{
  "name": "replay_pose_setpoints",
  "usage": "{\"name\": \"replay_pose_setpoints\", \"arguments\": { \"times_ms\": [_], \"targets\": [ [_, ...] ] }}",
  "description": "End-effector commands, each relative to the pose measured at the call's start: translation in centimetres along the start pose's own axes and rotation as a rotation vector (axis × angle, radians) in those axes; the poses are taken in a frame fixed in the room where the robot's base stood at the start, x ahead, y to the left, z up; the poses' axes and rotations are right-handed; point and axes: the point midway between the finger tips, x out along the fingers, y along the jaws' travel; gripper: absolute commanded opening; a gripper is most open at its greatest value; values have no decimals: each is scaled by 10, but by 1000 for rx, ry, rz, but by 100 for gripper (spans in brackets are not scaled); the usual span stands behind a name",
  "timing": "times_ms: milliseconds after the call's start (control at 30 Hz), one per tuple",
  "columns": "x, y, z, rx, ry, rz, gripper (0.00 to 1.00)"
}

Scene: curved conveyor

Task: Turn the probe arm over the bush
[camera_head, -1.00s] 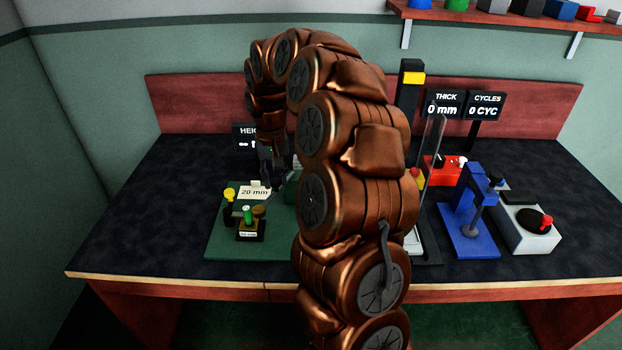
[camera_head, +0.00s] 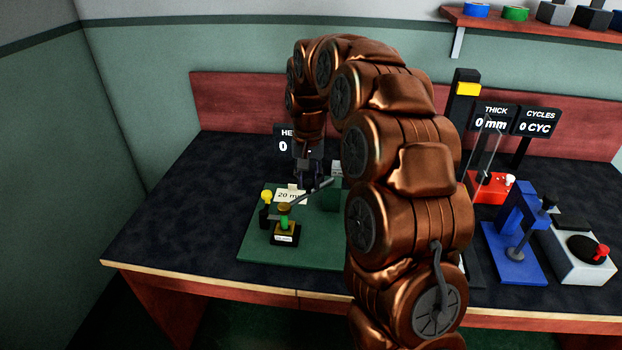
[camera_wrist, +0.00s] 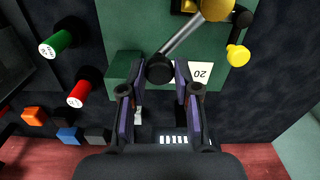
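The probe arm is a thin grey rod (camera_head: 312,192) that runs from near the green block (camera_head: 331,198) to a brass disc (camera_head: 284,207). The disc appears above the green bush (camera_head: 284,222), which stands upright on a small dark-and-brass holder (camera_head: 285,238). In the wrist view the rod (camera_wrist: 184,40) has a black knob (camera_wrist: 159,68) at its near end and the brass disc (camera_wrist: 216,8) at the top edge; the bush is not clearly seen there. My gripper (camera_wrist: 160,76) is open, its fingertips apart on either side of the knob, without visible contact.
The height display (camera_head: 287,143) stands behind, partly hidden by my arm. A blue press (camera_head: 515,240) and red device (camera_head: 490,188) stand right. The table's left side is clear.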

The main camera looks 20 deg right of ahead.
Motion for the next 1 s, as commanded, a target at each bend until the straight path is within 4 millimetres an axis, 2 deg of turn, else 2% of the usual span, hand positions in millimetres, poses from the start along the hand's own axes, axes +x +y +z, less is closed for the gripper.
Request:
{"name": "replay_pose_setpoints", "arguments": {
  "times_ms": [33, 200, 233, 600, 767, 1000],
  "targets": [
    [-2, -2, 0, -1, 3, -4, 36],
    [-1, 0, 0, 1, 2, -2, 54],
    [-1, 0, 0, 1, 1, -2, 55],
    [-5, 1, -1, 1, 2, -1, 55],
    [-24, 0, 0, 2, 2, -1, 55],
    [-64, 0, -1, 2, 5, -2, 55]
  ]
}}
